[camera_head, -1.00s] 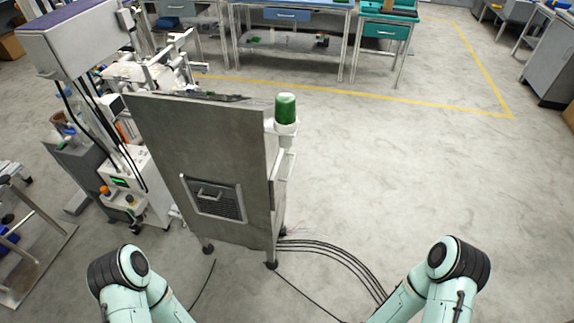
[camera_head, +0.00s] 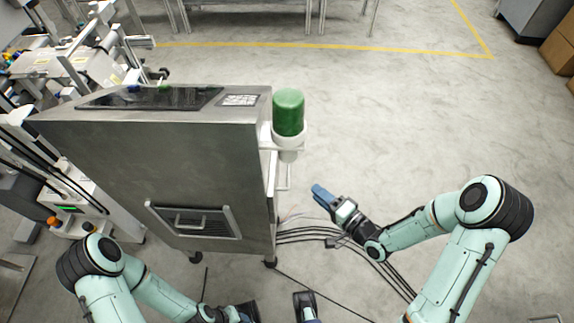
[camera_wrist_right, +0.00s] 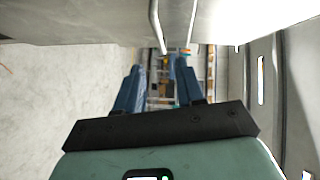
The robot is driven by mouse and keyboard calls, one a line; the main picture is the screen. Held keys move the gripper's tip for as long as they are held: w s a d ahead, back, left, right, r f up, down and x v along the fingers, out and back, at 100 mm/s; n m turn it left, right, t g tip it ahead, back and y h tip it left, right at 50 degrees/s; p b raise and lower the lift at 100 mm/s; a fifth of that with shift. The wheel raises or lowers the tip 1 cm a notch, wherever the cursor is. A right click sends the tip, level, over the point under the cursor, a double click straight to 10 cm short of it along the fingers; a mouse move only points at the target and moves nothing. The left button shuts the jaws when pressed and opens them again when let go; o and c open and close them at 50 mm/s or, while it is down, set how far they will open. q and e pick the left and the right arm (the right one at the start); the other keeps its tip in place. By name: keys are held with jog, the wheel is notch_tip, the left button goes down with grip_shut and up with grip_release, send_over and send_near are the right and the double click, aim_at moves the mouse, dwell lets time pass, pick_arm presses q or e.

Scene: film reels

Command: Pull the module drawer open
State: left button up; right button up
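The metal cabinet (camera_head: 110,150) stands left of centre in the head view. Its near face carries a framed, slatted panel (camera_head: 218,222) with a bar handle (camera_head: 190,219); it looks closed, and I cannot tell if this is the module drawer. A pale bar handle (camera_head: 288,177) sticks out of the cabinet's right side. My right gripper (camera_head: 321,191) is to the right of this side, apart from it. In the right wrist view its blue fingers (camera_wrist_right: 160,68) are spread and empty, and a bent metal bar (camera_wrist_right: 155,28) shows beyond them. My left gripper is not clearly in view.
A green beacon (camera_head: 288,113) sits on a white bracket at the cabinet's right corner. Black cables (camera_head: 318,233) run over the floor below my right gripper. White equipment (camera_head: 95,200) stands left of the cabinet.

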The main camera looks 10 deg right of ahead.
jog(key=x, duration=1.2)
jog(key=shift+a, duration=0.2)
grip_shut()
